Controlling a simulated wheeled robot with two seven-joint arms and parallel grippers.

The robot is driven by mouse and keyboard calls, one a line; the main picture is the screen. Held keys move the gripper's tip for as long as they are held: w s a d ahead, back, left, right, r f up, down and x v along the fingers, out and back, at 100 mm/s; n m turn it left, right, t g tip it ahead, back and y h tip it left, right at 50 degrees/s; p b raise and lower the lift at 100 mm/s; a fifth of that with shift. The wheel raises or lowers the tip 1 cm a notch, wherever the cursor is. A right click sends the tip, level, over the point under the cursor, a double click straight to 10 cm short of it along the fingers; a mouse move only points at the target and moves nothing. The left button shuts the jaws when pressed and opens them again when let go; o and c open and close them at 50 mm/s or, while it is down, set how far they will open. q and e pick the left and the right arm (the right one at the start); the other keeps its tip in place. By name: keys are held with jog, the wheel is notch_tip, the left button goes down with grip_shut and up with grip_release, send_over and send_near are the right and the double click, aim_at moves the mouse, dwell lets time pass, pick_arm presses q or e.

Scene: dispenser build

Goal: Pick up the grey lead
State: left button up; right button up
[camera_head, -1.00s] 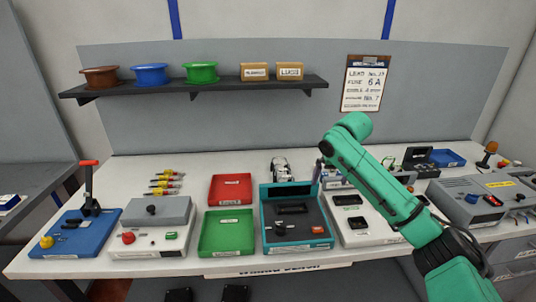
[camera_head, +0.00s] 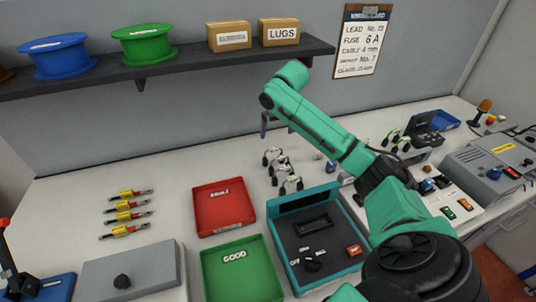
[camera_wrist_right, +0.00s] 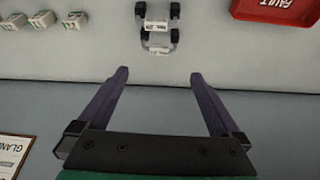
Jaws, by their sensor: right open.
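Several short curved leads with grey and white bodies and dark ends (camera_head: 279,162) lie in a row on the bench behind the teal tester. In the right wrist view two of them (camera_wrist_right: 157,26) show at the top middle, with white labels. I cannot tell their exact shades or read the labels. My right gripper (camera_head: 277,127) is above and behind the row in the head view. In the wrist view the right gripper (camera_wrist_right: 159,73) is open and empty, its purple fingers apart and the leads beyond the fingertips. My left gripper is not in view.
A red tray (camera_head: 224,207), a green tray (camera_head: 240,271) and the teal tester (camera_head: 274,213) stand in front of the leads. Leads with green parts (camera_head: 397,140) lie farther right. A shelf (camera_head: 160,67) runs along the wall.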

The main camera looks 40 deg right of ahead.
jog(key=p, duration=0.2)
send_over(274, 148)
jog(key=s, duration=0.2)
jog(key=f, duration=0.5)
jog(key=shift+w+a+f, duration=0.1)
jog(key=shift+a+f, duration=0.15)
jog(key=shift+a, duration=0.1)
jog(key=p+x, duration=0.1)
jog(key=x, duration=0.4)
jog(key=shift+w+f, duration=0.1)
jog(key=shift+f, duration=0.2)
jog(key=shift+w+f, duration=0.1)
jog(key=shift+f, duration=0.35)
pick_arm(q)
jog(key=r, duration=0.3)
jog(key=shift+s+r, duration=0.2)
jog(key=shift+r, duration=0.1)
pick_arm(e)
grip_shut()
